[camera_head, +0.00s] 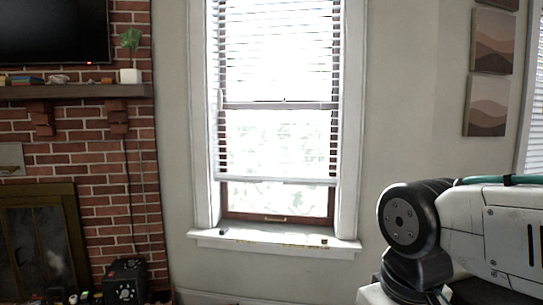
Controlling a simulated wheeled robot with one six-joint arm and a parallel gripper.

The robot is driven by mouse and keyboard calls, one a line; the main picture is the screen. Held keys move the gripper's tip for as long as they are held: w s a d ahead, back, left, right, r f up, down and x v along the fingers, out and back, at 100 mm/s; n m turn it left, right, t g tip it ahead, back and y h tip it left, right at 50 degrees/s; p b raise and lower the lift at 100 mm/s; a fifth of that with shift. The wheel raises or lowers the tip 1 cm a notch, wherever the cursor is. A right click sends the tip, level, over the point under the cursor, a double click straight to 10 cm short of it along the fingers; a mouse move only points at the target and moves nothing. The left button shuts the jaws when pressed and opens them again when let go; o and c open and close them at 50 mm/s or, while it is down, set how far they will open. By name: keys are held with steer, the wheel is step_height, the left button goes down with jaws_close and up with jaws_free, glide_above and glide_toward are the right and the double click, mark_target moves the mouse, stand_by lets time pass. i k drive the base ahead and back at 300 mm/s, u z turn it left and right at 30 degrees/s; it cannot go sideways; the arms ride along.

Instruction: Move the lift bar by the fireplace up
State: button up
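A window right of the brick fireplace (103,170) has a white slatted blind (280,60) hanging in it. The blind's pale bottom bar (275,181) runs level across the window, a little above the bottom of the brown sash (235,214). A small brass-coloured lift handle (275,218) sits on the sash's bottom rail, just above the sill. I cannot tell which of these two is the lift bar. The lower sash looks shut. Part of my arm shows at the lower right, apart from the window. My gripper is not in view.
The white window sill (270,240) juts out and holds small dark items. A black box-like device (125,281) stands on the floor by the fireplace. A mantel (80,92) holds a potted plant (131,55). The wall (400,110) right of the window is clear up to the framed pictures (488,72).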

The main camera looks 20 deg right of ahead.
mark_target(218, 180)
steer(key=u, duration=0.2)
steer(key=i, duration=2.65)
steer(key=z, duration=0.45)
